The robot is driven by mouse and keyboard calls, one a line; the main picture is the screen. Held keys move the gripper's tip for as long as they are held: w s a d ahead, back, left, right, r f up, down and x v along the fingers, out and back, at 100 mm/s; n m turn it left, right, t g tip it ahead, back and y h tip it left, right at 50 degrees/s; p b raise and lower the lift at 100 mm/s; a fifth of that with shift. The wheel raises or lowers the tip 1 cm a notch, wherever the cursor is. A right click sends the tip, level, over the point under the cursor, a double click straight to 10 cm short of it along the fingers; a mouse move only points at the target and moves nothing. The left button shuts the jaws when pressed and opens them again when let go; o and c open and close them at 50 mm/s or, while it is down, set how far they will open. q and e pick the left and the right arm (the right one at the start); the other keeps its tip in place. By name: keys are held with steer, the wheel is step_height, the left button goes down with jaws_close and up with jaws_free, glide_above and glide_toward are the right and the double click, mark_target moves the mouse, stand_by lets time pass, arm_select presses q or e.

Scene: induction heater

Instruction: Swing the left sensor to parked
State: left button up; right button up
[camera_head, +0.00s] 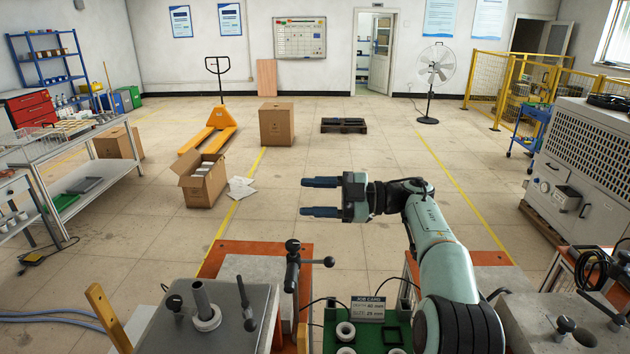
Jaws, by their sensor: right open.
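My right gripper (312,197) reaches in from the lower right, with its two dark blue fingers pointing left. Its fingers are apart, with nothing between them. Below it, at the front left, stands a grey machine top (165,330) with a metal post (201,300) in a white ring (206,321). A black upright lever with a ball end (245,302) rises at its right side. A black jointed bracket with round knobs (292,262) stands just right of it, apart from my gripper. I cannot tell for sure which part is the left sensor. My left gripper is not in view.
A green tray (374,335) with white rings and a job card (369,309) lies at the front middle. Another grey machine top (545,322) is at the front right. An open cardboard box (204,185) and an orange pallet jack (212,130) stand on the floor beyond.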

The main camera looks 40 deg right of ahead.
step_height(320, 180, up, 3)
steer(key=shift+f, duration=0.15)
stand_by(0.6)
